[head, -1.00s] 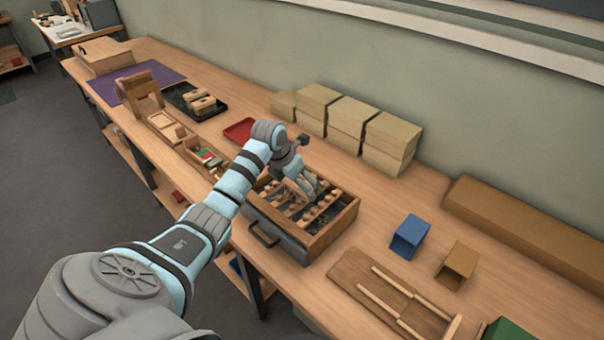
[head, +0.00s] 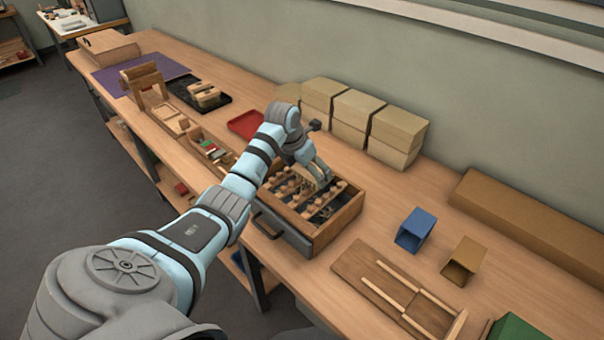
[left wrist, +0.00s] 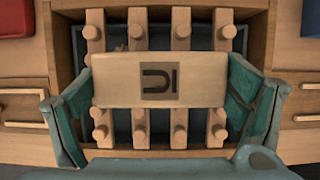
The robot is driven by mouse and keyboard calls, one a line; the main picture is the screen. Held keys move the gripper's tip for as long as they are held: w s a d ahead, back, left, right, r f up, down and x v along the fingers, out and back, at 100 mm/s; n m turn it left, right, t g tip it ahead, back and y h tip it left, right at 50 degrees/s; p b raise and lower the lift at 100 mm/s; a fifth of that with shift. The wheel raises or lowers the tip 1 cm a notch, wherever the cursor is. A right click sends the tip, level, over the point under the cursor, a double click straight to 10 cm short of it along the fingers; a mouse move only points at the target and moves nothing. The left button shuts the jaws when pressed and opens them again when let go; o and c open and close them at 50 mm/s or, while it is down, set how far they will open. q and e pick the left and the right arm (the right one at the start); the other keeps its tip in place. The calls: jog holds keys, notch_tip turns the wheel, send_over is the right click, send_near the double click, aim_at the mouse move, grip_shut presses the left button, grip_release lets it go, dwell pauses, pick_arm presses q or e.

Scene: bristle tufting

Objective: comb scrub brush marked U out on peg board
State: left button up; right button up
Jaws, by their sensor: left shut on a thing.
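My left gripper (head: 317,176) is over the wooden drawer box (head: 338,224) on the bench. In the left wrist view its two green-blue fingers (left wrist: 158,88) are shut on the ends of a pale wooden scrub brush (left wrist: 120,80). A dark square with a U turned on its side marks the brush's top. Below the brush is the peg board (left wrist: 181,138), with rows of round wooden pegs on slats showing on both sides of it. The bristles are hidden under the block, so I cannot tell whether they touch the pegs. My right gripper is not in view.
A red tray (head: 246,124) lies behind the box. Stacked cardboard boxes (head: 398,127) stand by the wall. A blue bin (head: 415,229), a tan bin (head: 463,260) and a wooden board with rails (head: 376,280) are at the right. Brushes lie on a black tray (head: 184,92).

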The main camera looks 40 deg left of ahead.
pick_arm(q)
jog(key=shift+w+d+f+b, duration=0.15)
jog(key=shift+w+b, duration=0.25)
jog(key=shift+w, duration=0.2)
jog(key=shift+w+a+f+b, duration=0.1)
jog(key=shift+w+f+b, duration=0.05)
jog(key=shift+w+b, duration=0.35)
notch_tip(320, 180, up, 7)
jog(key=p, duration=0.6)
jog(key=shift+w+f, duration=0.15)
jog(key=shift+w, duration=0.2)
